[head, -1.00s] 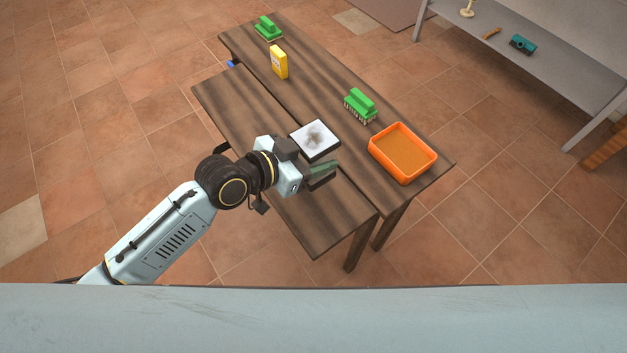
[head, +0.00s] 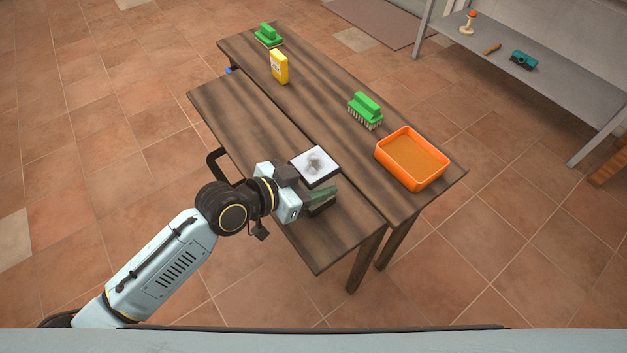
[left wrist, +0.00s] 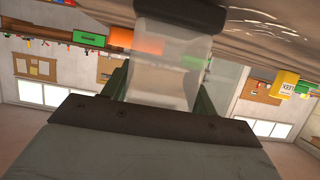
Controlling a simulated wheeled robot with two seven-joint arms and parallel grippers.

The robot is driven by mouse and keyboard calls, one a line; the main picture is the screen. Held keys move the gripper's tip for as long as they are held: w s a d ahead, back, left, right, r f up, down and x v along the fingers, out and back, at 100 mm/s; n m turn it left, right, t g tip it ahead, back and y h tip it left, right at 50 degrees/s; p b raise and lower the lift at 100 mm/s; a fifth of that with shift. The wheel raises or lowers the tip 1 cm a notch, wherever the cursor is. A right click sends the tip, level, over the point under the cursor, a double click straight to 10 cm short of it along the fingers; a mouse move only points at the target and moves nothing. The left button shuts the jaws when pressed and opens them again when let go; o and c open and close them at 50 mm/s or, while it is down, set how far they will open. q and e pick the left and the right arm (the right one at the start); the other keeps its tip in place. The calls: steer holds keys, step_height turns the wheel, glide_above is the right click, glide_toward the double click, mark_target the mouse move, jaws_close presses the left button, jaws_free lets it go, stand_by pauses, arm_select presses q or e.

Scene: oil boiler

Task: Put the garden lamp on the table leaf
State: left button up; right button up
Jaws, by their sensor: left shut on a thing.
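The garden lamp has a square pale top (head: 315,163) with a dark smudge and a dark rim. The left wrist view shows its frosted, see-through body (left wrist: 165,78) and a dark end piece (left wrist: 182,14). My left gripper (head: 318,196) is shut on the lamp, with its green fingers on both sides of the body. The table leaf (head: 235,118) is the nearer plank section, split from the main top by a narrow gap. The lamp is over the leaf, near the gap. I cannot tell whether its lower end touches the leaf. My right gripper is not in view.
The main tabletop (head: 330,118) holds an orange tray (head: 413,178), a green brush (head: 366,108), a yellow bottle (head: 279,67) and another green brush (head: 267,35). A grey shelf (head: 560,90) stands at the right. The leaf's far-left part is bare.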

arm_select(q)
steer(key=shift+f, duration=0.15)
steer(key=shift+f, duration=0.35)
steer(key=o, duration=1.2)
steer(key=shift+b, duration=0.3)
steer(key=shift+f, duration=0.1)
steer(key=shift+a+r, duration=0.15)
steer(key=shift+r, duration=0.25)
steer(key=s+a+r+p, duration=0.1)
steer(key=s+a, duration=0.7)
steer(key=a, duration=0.3)
steer(key=shift+s+a, duration=0.2)
steer(key=shift+s, duration=0.1)
